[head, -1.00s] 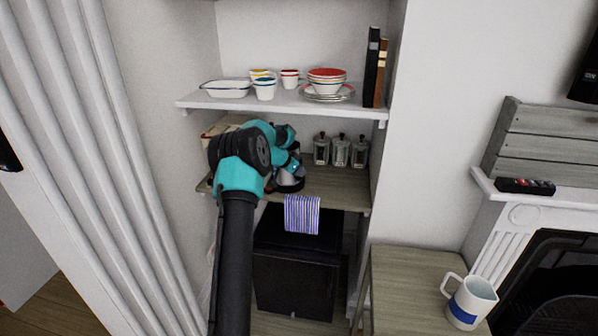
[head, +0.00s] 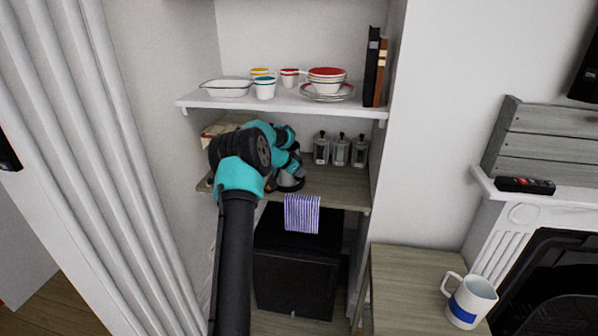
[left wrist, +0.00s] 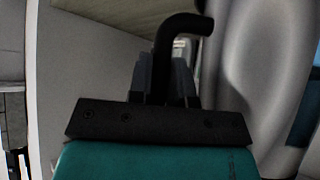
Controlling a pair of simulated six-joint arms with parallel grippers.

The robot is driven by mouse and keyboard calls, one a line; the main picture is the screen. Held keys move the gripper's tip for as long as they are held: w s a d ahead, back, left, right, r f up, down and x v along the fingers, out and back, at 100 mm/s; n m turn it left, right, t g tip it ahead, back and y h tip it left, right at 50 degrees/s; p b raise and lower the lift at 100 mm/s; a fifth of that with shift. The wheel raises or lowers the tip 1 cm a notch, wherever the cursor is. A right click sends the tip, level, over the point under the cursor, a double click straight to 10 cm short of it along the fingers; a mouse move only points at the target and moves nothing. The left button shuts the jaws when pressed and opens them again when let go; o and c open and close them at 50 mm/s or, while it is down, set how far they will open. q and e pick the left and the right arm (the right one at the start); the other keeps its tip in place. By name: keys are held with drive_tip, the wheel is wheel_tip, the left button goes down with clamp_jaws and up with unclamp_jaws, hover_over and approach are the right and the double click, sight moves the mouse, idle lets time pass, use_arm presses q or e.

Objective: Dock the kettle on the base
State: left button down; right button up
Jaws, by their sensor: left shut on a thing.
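The kettle's silver-grey body (left wrist: 255,70) fills the right of the left wrist view, with its black handle (left wrist: 183,27) bent over beside it. My left gripper (left wrist: 163,80) is shut on that handle. In the head view, the kettle (head: 284,182) is mostly hidden behind my teal left gripper (head: 285,163), at the left part of the middle wooden shelf. A dark rim shows low at the kettle. I cannot tell the base apart from the kettle's bottom, nor whether they touch. My right gripper is not in view.
Several glass jars (head: 341,151) stand behind right on the wooden shelf (head: 335,187). A striped cloth (head: 301,213) hangs over its front edge. The white shelf above (head: 220,103) holds bowls and cups. A white mug (head: 471,301) stands on the table at lower right.

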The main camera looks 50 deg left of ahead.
use_arm(q)
drive_tip(key=shift+f, duration=0.1)
idle(0.3)
drive_tip(key=c, duration=1.3)
unclamp_jaws()
drive_tip(key=shift+c, duration=0.2)
drive_tip(key=shift+f, duration=0.3)
drive_tip(key=v, duration=1.1)
drive_tip(key=shift+r, duration=0.2)
drive_tip(key=shift+w+f, duration=0.1)
